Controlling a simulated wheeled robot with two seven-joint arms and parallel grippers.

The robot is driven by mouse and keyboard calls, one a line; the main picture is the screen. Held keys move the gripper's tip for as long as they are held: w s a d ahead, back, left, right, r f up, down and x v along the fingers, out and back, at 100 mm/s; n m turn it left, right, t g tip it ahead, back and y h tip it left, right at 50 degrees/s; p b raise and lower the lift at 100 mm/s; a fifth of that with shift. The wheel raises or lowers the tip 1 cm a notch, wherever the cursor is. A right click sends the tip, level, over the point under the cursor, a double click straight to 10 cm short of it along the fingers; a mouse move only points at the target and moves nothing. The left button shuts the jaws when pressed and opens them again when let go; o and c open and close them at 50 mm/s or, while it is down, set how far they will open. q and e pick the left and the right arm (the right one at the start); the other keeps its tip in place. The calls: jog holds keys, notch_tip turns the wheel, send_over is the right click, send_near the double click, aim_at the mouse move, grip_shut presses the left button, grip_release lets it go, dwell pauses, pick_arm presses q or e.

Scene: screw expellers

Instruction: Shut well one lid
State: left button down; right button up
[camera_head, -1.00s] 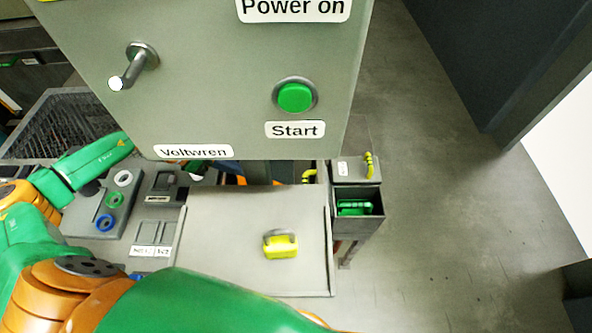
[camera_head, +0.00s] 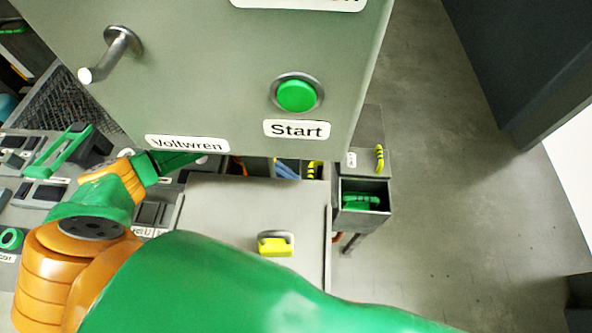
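A wide grey lid (camera_head: 215,220) with a yellow handle (camera_head: 276,245) lies at lower centre. It looks flat; I cannot tell whether it sits fully down. At right, a small grey box (camera_head: 361,218) has an open front compartment with a green handled piece (camera_head: 360,202) in it. One green-and-orange arm of mine bends at lower left and passes under the hanging panel. My other gripper does not show.
A large grey panel (camera_head: 230,95) hangs close over the lid, with a green Start button (camera_head: 296,95) and a protruding metal lever (camera_head: 110,55). Consoles with a green lever (camera_head: 58,158) stand at left. The floor (camera_head: 450,200) at right is open.

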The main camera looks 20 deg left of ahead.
aim_at(328, 170)
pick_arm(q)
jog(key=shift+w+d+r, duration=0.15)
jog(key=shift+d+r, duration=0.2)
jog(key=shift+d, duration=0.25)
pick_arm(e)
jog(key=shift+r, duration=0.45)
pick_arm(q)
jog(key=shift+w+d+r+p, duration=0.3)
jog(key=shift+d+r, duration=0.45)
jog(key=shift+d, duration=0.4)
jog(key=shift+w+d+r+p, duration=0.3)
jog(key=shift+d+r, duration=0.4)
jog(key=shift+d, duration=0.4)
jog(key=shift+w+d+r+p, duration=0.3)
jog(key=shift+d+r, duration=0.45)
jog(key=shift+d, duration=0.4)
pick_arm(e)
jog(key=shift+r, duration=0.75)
